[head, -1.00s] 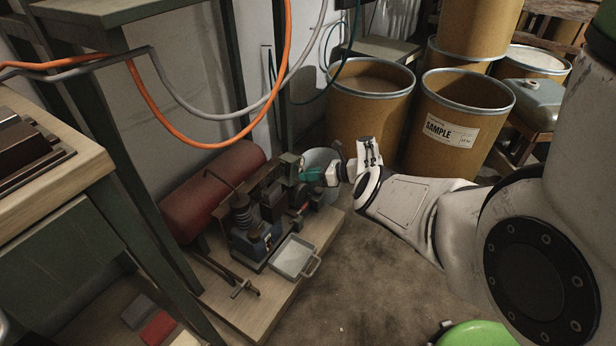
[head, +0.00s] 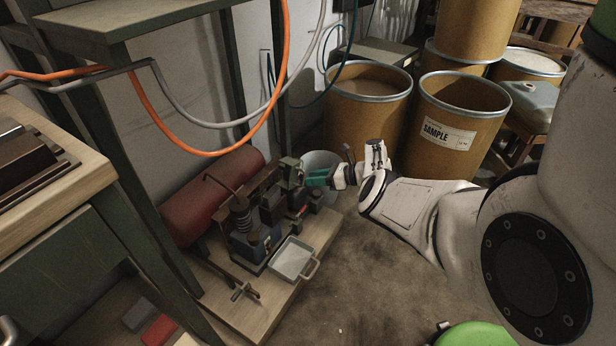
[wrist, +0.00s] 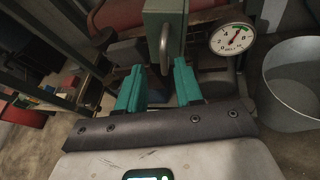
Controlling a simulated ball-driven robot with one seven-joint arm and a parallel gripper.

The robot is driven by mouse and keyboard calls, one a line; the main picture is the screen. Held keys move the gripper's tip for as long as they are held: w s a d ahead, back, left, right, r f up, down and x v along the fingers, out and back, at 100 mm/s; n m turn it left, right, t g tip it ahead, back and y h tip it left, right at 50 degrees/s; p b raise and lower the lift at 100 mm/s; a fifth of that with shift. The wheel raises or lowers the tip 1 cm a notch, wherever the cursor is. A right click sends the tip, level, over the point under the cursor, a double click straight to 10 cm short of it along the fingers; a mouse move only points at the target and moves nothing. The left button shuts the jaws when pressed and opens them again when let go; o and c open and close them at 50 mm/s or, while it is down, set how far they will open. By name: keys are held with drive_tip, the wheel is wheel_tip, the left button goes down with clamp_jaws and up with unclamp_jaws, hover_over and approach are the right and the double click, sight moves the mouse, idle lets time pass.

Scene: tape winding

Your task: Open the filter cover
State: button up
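The filter cover looks to be the grey-green box face (wrist: 165,22) at the top middle of the wrist view, with a curved metal handle (wrist: 164,50) on its front. In the head view the green box (head: 290,170) stands at the far right end of the compressor unit. My gripper (wrist: 158,66) has two teal fingers standing apart, with nothing between their pads. The handle lies ahead of the gap between the fingertips; I cannot tell how far. In the head view my gripper (head: 310,178) is just right of the box.
A round pressure gauge (wrist: 231,39) sits right of the box. A metal bucket (wrist: 296,85) stands farther right. The compressor unit has a red tank (head: 205,195) and a pale tray (head: 293,260) on a wooden base (head: 240,318). Cardboard drums (head: 455,125) stand behind my arm.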

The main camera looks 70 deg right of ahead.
drive_tip(key=p+v, duration=0.2)
drive_tip(key=v, duration=0.5)
drive_tip(key=shift+s, duration=0.35)
drive_tip(key=shift+r, duration=0.1)
drive_tip(key=w+a+f+n+g+y, duration=0.15)
drive_tip(key=a+f+n+g, duration=0.25)
drive_tip(key=a+n, duration=0.4)
drive_tip(key=w+a+f+n+g+y, duration=0.15)
drive_tip(key=a+f+n+g, duration=0.3)
drive_tip(key=a, duration=0.55)
drive_tip(key=s+a+r+n+g+h, duration=0.2)
drive_tip(key=a+r+n, duration=0.1)
drive_tip(key=a+n, duration=0.75)
drive_tip(key=s+a+r+n+g+h, duration=0.1)
drive_tip(key=s+a+r+n+g, duration=0.2)
drive_tip(key=a+n, duration=0.8)
drive_tip(key=s+a+r+n+h, duration=0.1)
drive_tip(key=s+a+r+n, duration=0.15)
drive_tip(key=a+r, duration=0.3)
wheel_tip(320, 180, up, 31)
drive_tip(key=p, duration=3)
drive_tip(key=shift+w+f+n+p, duration=0.15)
drive_tip(key=shift+f+n+p, duration=0.1)
drive_tip(key=shift+n+p, duration=0.2)
